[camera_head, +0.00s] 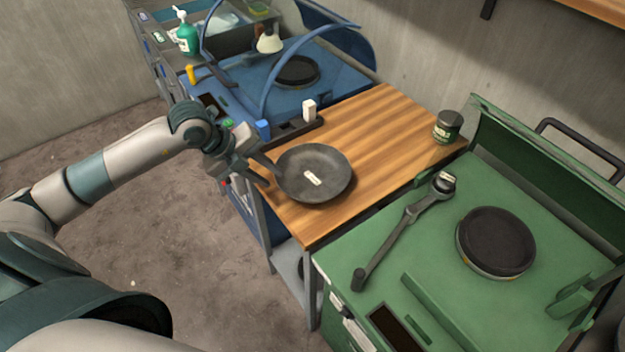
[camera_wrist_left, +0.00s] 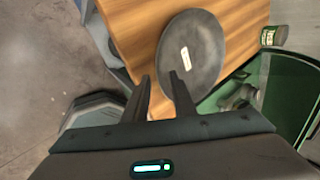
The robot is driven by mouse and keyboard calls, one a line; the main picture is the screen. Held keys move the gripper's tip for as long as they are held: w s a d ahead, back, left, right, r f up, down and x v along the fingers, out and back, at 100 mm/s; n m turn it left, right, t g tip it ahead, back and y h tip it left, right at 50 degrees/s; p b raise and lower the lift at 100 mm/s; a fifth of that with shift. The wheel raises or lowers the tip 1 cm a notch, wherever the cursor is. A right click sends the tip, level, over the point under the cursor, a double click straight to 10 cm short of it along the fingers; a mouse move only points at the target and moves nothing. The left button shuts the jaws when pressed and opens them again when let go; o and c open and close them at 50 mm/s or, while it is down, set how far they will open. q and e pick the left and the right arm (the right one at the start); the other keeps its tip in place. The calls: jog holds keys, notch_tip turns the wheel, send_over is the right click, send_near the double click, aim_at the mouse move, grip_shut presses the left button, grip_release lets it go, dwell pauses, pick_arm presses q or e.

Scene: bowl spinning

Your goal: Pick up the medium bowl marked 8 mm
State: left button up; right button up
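A dark grey, shallow round bowl (camera_head: 322,184) with a small white label sits on the wooden tabletop, near its left edge. The label is too small to read. The bowl also shows in the left wrist view (camera_wrist_left: 205,58). My left gripper (camera_head: 273,179) is at the bowl's left rim, with its fingers apart. In the left wrist view, one finger of the gripper (camera_wrist_left: 160,76) overlaps the bowl and the other lies outside its rim. I cannot tell whether either finger touches the bowl. My right gripper is not in view.
The wooden table (camera_head: 385,125) is mostly clear right of the bowl. A dark green jar (camera_head: 448,126) stands at its right end. A green bench (camera_head: 440,245) in front holds a wrench-like tool (camera_head: 400,232) and a dark round plate (camera_head: 497,240). A blue workstation (camera_head: 340,85) stands behind.

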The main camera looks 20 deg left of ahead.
aim_at(278, 181)
pick_arm(q)
jog(key=b+x, duration=0.1)
jog(key=x, duration=0.2)
jog(key=shift+w+f, duration=0.15)
jog(key=shift+f, duration=0.2)
jog(key=shift+r, duration=0.1)
grip_shut()
